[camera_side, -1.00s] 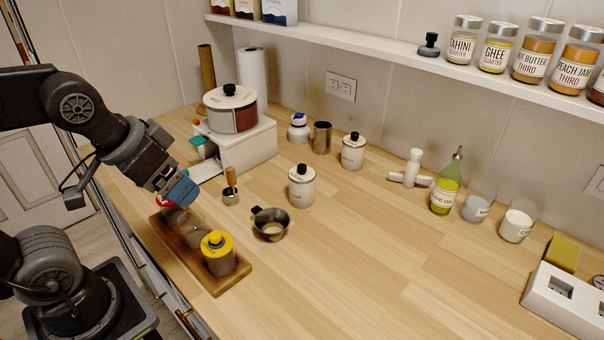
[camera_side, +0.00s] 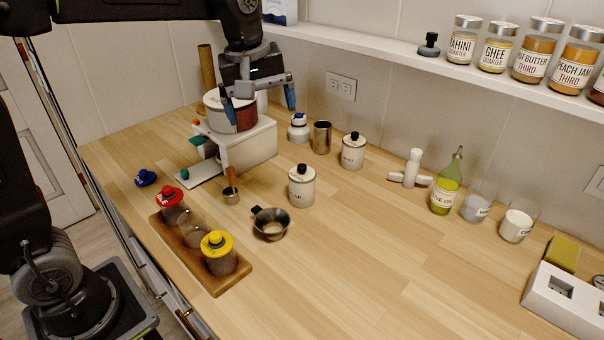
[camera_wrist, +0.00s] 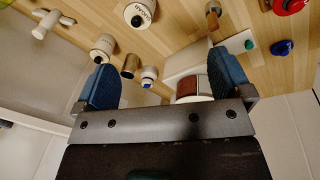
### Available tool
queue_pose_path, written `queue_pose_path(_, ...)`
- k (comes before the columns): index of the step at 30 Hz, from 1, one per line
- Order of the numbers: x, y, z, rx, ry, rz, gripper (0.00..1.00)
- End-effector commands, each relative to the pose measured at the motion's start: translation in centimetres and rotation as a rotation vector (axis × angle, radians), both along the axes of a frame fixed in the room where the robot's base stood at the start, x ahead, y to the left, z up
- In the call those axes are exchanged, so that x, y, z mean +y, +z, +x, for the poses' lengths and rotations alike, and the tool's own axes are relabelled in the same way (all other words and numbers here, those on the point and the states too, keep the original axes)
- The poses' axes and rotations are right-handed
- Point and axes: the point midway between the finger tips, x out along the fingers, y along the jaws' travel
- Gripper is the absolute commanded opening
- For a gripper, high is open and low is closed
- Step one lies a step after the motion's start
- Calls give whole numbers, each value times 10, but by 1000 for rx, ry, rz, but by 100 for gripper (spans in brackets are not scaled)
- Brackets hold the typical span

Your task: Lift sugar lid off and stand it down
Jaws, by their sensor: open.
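A white canister (camera_side: 301,190) with a label ending in "AR" stands upright mid-counter in the side view. I take it for the sugar. Its white lid with a black knob (camera_side: 301,170) sits on top. It also shows at the top of the wrist view as the canister (camera_wrist: 140,14). My gripper (camera_side: 258,98) is open and empty, fingers spread and pointing down. It is high up, behind and left of the canister in the picture, in front of the round pot. In the wrist view both blue fingers of my gripper (camera_wrist: 160,65) are wide apart with nothing between them.
A second canister (camera_side: 353,153), a steel cup (camera_side: 322,138) and a small pan (camera_side: 271,227) stand around. A wooden rack (camera_side: 215,284) holds jars. A blue lid (camera_side: 146,178) lies on the counter. The right-centre counter is clear.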

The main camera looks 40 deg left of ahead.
Motion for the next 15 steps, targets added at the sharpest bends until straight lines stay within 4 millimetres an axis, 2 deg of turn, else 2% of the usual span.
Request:
queue_pose_path(1, 0, -7, 21, 35, 85, -13, 97)
queue_pose_path(6, -1, -25, 70, 119, 364, -41, 97)
queue_pose_path(10, -2, -38, 92, 156, 498, -47, 97)
queue_pose_path(15, -2, -48, 100, 173, 564, -47, 97)
